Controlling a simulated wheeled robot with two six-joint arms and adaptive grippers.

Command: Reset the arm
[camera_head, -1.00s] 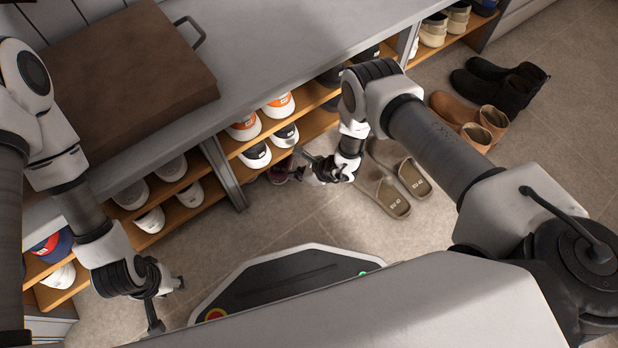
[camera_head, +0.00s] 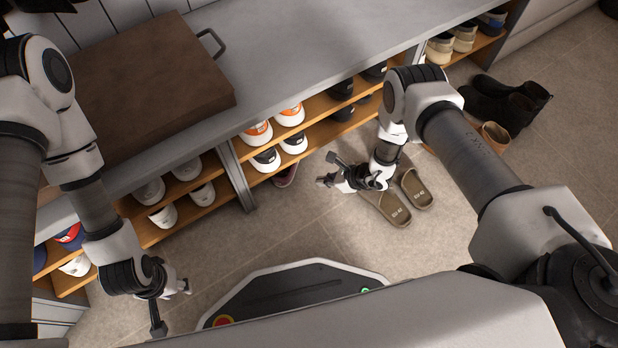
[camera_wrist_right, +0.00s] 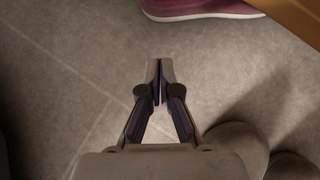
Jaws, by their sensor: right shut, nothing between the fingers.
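My right arm reaches out over the floor in the head view. Its gripper (camera_head: 326,171) is above the floor between a dark red shoe (camera_head: 287,175) and the brown slides (camera_head: 395,207). In the right wrist view the fingertips (camera_wrist_right: 160,66) meet with nothing between them. The dark red shoe shows at the top of that view (camera_wrist_right: 200,9), apart from the fingers. My left gripper (camera_head: 172,308) hangs at the lower left, its two fingers apart and empty, in front of the bench.
The shoe bench (camera_head: 330,55) has wooden shelves with several pairs of shoes. A brown case (camera_head: 150,85) lies on its top. Black boots (camera_head: 505,103) and partly hidden tan boots (camera_head: 495,136) stand on the floor at right.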

